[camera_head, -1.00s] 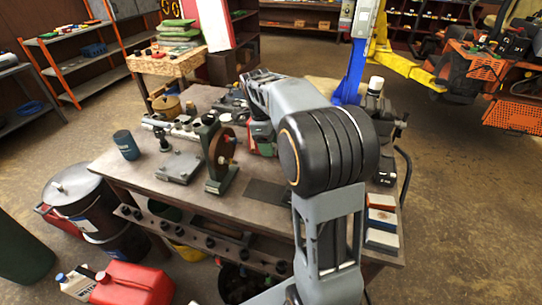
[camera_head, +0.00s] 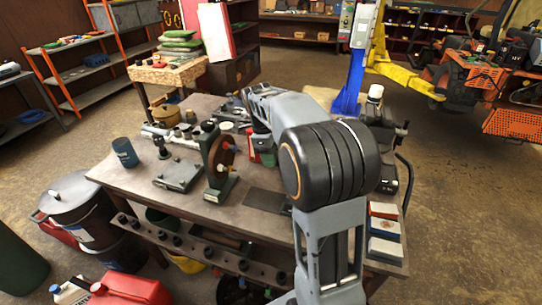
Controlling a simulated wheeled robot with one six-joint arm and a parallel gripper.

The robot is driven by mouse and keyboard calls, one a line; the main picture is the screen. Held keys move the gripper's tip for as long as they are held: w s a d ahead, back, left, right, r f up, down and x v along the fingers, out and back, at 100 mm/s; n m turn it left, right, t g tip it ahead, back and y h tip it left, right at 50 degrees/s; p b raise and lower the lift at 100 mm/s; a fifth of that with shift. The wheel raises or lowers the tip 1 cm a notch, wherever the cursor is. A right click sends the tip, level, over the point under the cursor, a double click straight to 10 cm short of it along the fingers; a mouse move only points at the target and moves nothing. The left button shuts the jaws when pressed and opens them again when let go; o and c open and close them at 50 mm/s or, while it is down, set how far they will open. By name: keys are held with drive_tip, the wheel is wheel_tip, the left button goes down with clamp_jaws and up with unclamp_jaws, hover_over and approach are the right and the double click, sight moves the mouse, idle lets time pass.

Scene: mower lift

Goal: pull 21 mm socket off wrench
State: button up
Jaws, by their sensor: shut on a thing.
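My gripper is not visible. My own forearm and the large black elbow joint stand in front of the workbench (camera_head: 150,189) and hide the area beyond them. The far end of my arm is over the back middle of the bench. A green and red object (camera_head: 264,155) shows just below that end; I cannot tell whether it is the wrench. I cannot make out the 21 mm socket. Whatever my jaws hold is hidden.
A dark green stand with a brown disc (camera_head: 219,163), a grey metal plate (camera_head: 178,174) and a blue cup (camera_head: 125,152) stand on the bench's left half. Coloured boxes (camera_head: 384,228) lie at its right front. A lidded bin (camera_head: 75,200) and red can (camera_head: 130,292) stand left.

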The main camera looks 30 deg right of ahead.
drive_tip(key=shift+c, duration=1.1)
drive_tip(key=shift+w+a, duration=0.3)
drive_tip(key=shift+w, duration=0.05)
drive_tip(key=shift+w+a+p, duration=0.25)
drive_tip(key=shift+a+p, duration=0.05)
drive_tip(key=shift+p, duration=0.1)
drive_tip(key=shift+w+a, duration=0.15)
drive_tip(key=shift+w, duration=0.05)
drive_tip(key=shift+r, duration=0.1)
drive_tip(key=shift+r+p, duration=3.5)
drive_tip(key=shift+r, duration=1)
